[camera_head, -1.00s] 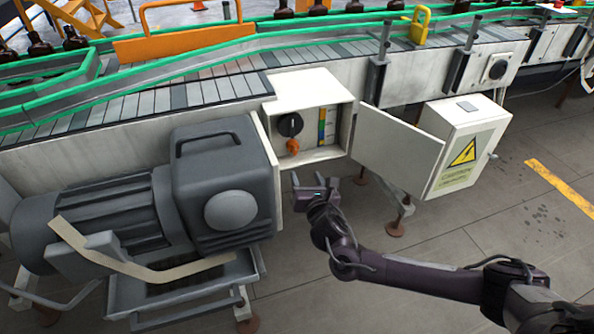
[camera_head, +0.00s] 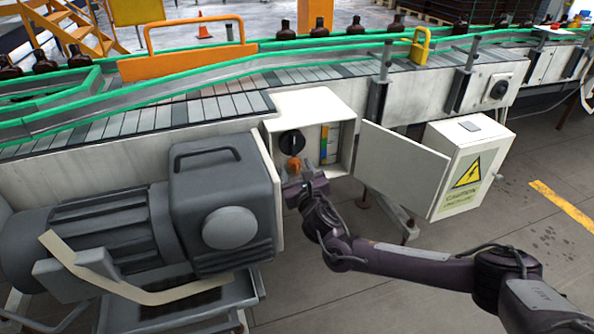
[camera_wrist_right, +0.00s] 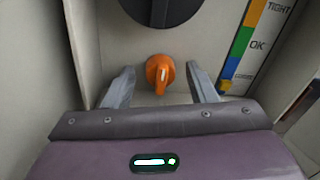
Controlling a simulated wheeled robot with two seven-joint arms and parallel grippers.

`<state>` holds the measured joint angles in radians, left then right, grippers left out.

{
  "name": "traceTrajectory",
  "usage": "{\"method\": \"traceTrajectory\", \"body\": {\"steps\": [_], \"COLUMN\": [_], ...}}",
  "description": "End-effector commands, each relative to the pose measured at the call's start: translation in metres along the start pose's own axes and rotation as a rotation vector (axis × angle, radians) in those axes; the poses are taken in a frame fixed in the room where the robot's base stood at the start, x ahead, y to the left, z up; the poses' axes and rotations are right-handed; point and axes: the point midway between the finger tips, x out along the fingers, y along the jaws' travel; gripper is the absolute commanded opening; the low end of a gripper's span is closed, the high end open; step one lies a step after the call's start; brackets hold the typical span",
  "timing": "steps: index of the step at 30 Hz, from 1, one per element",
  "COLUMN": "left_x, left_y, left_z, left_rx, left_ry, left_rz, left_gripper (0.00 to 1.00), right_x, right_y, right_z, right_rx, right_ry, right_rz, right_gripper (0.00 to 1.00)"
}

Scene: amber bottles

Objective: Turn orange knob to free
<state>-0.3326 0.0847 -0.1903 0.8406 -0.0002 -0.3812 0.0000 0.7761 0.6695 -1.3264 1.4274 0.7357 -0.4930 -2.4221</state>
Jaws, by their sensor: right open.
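The orange knob (camera_head: 294,164) sits low inside the open control box (camera_head: 345,118), below a round black dial (camera_head: 291,143). In the right wrist view the orange knob (camera_wrist_right: 160,72) has its grip ridge roughly upright. My right gripper (camera_head: 297,178) is open at the box's mouth, just in front of the knob. In the wrist view its two fingers (camera_wrist_right: 161,88) stand on either side of the knob, with a gap on each side. The left gripper is not in view.
A coloured label strip (camera_wrist_right: 244,45) reading TIGHT and OK is right of the knob. A grey motor (camera_head: 215,200) is close on the left. A conveyor with bottles runs behind.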

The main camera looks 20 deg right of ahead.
Motion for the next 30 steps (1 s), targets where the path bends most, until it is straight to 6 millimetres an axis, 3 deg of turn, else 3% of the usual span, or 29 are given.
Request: {"method": "traceTrajectory", "body": {"steps": [7, 17, 30], "left_x": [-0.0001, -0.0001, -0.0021], "left_y": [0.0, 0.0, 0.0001], "left_z": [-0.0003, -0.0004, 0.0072], "left_rx": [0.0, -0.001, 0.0], "left_ry": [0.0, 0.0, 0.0], "left_rz": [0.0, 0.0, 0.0], "left_gripper": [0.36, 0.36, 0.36], "right_x": [0.0007, 0.0005, 0.0001], "right_y": [-0.0002, -0.0003, -0.0007], "right_z": [-0.0001, -0.0003, -0.0003], "right_rx": [0.0, 0.0, 0.107], "right_ry": [0.0, 0.001, 0.009], "right_rz": [0.0, 0.0, 0.0], "right_gripper": [0.49, 0.07, 0.07]}}
